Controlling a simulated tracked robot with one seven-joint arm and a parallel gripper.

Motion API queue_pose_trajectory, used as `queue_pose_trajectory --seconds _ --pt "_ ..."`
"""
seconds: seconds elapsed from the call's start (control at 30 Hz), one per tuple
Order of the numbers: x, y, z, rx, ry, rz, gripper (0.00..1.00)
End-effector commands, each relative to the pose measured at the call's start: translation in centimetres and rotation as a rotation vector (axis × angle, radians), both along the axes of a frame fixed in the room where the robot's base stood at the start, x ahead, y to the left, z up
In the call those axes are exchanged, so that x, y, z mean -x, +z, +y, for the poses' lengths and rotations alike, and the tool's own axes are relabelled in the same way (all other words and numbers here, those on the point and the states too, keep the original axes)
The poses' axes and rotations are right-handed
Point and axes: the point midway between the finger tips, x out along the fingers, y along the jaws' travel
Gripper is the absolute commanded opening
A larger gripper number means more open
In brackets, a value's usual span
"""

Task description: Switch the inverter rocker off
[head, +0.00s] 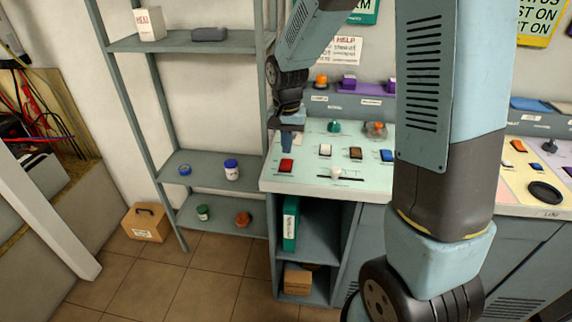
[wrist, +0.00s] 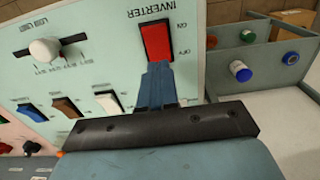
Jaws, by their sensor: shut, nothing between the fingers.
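The red inverter rocker (head: 286,166) is on the left end of the pale green panel in the head view. In the wrist view the rocker (wrist: 156,41) is large, under the word INVERTER, with ON and OFF marks beside it. My gripper (head: 287,151) points down just behind the rocker in the head view. In the wrist view its blue fingers (wrist: 157,66) are together and empty, with tips at the rocker's OFF end. I cannot tell whether they touch it, or which end of the rocker is pressed in.
On the panel are a white rocker (head: 325,150), a brown rocker (head: 355,153), a blue rocker (head: 386,155) and a white slider knob (head: 336,172). A green knob (head: 334,127) is behind them. Grey shelves (head: 208,170) stand left of the panel.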

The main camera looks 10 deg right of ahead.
Motion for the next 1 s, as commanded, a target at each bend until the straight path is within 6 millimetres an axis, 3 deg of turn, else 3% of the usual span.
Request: queue_pose_trajectory --seconds 0.6,1.0 --pt "0.0 3.9 0.0 -0.001 0.000 -0.001 0.00" --pt "0.0 4.2 0.0 0.000 0.000 0.000 0.00"
